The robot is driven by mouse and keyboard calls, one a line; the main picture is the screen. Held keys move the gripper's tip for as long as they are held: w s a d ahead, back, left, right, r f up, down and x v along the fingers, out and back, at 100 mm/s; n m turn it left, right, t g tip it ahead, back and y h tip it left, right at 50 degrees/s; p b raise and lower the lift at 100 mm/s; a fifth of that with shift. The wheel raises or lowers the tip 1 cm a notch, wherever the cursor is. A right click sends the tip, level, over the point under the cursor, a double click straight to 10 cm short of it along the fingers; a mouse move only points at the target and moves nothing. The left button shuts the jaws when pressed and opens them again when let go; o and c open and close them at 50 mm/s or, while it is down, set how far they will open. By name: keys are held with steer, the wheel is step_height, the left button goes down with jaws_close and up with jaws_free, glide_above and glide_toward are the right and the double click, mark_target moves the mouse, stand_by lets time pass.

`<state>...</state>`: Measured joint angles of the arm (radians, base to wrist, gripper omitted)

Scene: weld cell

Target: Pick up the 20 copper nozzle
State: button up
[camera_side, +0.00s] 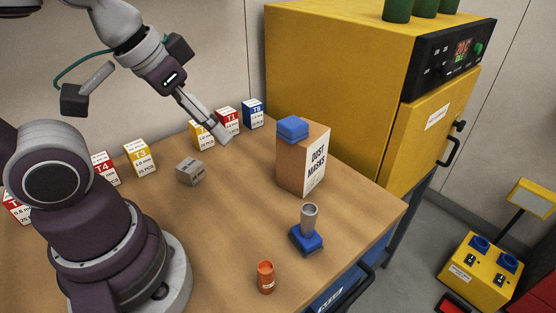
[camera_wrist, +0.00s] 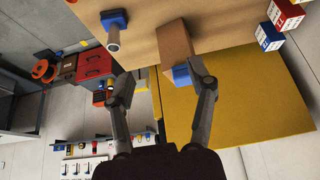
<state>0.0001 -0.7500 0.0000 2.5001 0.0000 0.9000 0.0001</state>
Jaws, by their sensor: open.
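The copper nozzle (camera_side: 265,277) is a small orange cylinder standing upright near the front edge of the table in the side view. I cannot read a 20 on it. My gripper (camera_side: 224,139) is above the back of the table, well away from the nozzle, in front of the small boxes. In the wrist view my gripper (camera_wrist: 164,88) has its fingers spread with nothing held between them.
A grey cylinder (camera_side: 309,217) stands in a blue base (camera_side: 306,242) right of the nozzle. Behind it is a dust masks box (camera_side: 293,165) with a blue block (camera_side: 292,130) on top. A grey block (camera_side: 190,173) and several labelled boxes lie farther back. A yellow cabinet (camera_side: 330,70) stands behind.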

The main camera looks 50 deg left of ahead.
steer(key=m+g, duration=0.5)
steer(key=m, duration=0.9)
glide_toward(265, 267)
steer(key=shift+w+a+f, duration=0.3)
steer(key=shift+a+f, duration=0.2)
steer(key=f, duration=0.1)
steer(key=f+m, duration=0.1)
steer(key=f, duration=0.1)
steer(key=d+f+m, duration=0.1)
steer(key=f, duration=0.1)
steer(key=shift+s+f, duration=0.25)
steer(key=f, duration=0.5)
steer(key=shift+w+f, duration=0.25)
steer(key=shift+f, duration=0.15)
jaws_close()
